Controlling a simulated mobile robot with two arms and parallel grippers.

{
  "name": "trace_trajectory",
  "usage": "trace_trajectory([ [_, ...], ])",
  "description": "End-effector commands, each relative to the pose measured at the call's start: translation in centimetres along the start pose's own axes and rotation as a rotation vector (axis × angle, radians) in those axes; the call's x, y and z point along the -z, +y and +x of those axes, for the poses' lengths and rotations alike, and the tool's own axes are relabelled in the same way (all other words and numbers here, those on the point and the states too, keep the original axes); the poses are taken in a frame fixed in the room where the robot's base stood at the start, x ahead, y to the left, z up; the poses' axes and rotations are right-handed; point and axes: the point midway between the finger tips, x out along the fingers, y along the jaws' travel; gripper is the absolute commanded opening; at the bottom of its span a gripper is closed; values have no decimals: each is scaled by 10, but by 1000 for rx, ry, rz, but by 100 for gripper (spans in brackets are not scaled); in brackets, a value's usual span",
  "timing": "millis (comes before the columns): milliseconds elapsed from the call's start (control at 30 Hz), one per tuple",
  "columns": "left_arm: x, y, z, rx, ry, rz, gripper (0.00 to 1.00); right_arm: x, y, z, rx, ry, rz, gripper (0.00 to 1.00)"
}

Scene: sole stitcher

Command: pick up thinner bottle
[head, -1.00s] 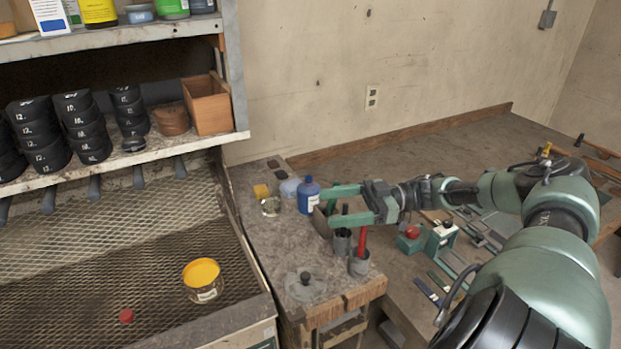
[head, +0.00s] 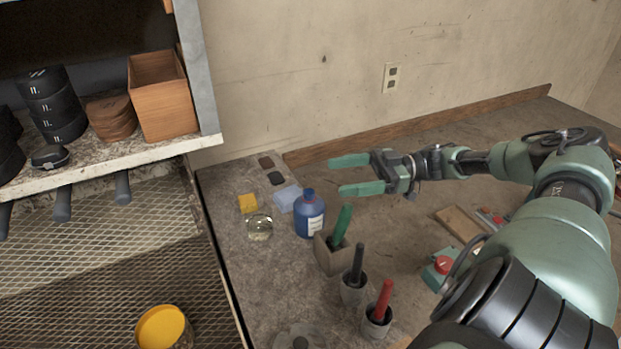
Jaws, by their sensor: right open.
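The thinner bottle is most likely the blue bottle (head: 309,216) with a white label and blue cap, standing upright at the back of the small grey bench top. My right gripper (head: 335,176) is open and empty. Its two green fingers point left, and in the picture they lie above and to the right of the bottle, apart from it. My left gripper is out of view.
A glass jar (head: 259,226), a yellow block (head: 248,203) and a pale blue cloth or sponge (head: 287,198) sit left of the bottle. Green, black and red-handled tools (head: 379,311) stand in holders in front. A wooden box (head: 161,96) is on the shelf. A yellow-lidded can (head: 162,329) is at lower left.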

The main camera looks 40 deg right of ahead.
Motion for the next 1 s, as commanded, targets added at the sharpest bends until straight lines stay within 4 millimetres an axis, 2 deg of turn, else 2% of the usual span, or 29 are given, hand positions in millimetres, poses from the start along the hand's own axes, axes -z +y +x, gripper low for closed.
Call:
trace_trajectory([
  [33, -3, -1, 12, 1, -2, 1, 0, -12, 0, 0, 1, 0, 0, 77],
  [300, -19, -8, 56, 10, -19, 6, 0, -56, 0, 0, 1, 0, 1, 77],
  [600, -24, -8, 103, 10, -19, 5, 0, -103, -1, 0, 1, 0, 0, 77],
  [800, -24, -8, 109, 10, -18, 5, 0, -110, -1, 5, 2, 2, 0, 77],
  [1000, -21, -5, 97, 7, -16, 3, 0, -106, -1, 38, 4, 6, 0, 77],
])
